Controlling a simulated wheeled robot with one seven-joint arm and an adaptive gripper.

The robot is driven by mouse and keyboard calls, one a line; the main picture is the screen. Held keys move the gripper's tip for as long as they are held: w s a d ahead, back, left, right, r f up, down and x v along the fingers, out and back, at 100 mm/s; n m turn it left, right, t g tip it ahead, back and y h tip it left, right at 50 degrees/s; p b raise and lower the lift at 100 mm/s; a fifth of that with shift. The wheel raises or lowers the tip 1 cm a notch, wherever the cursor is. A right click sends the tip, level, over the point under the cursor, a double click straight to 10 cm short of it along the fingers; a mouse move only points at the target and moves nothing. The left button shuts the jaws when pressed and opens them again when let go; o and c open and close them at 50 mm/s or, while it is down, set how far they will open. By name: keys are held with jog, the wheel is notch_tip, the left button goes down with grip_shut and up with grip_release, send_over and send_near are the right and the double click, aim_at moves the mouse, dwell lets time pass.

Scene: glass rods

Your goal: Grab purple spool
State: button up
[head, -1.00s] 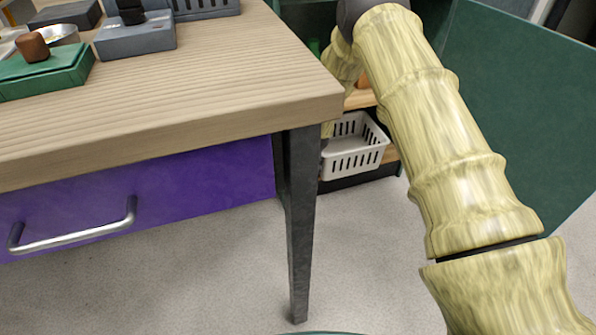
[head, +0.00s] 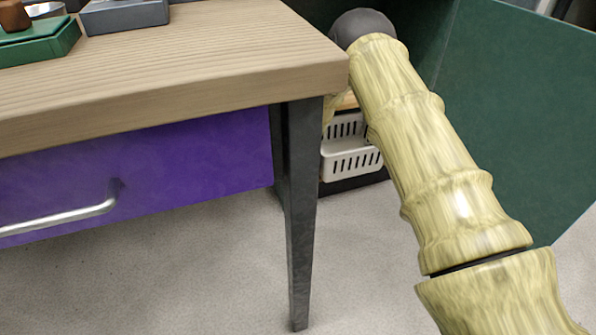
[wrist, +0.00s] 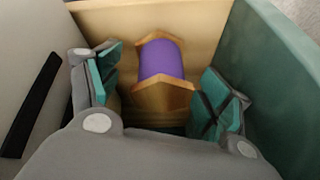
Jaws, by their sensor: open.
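In the wrist view, the purple spool (wrist: 162,60) has a purple middle and tan wooden end flanges. It lies between the two teal-padded fingers of my gripper (wrist: 165,90). The gripper is open, with a finger on each side of the spool and a gap visible at the right. I cannot tell how close the left finger is to it. The spool's underside is hidden. In the head view, neither the spool nor the gripper shows; my arm reaches down behind the table corner.
The wooden table (head: 200,60) has a purple drawer (head: 150,165) and a dark leg (head: 300,220) close to my arm. A white basket (head: 350,148) sits low behind the leg. A green panel (head: 515,110) stands at the right. In the wrist view, a tan board (wrist: 210,25) is behind the spool.

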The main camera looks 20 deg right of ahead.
jog(key=c, duration=1.3)
jog(key=shift+o, duration=0.2)
jog(key=shift+r+p, duration=0.3)
jog(key=shift+p, duration=0.1)
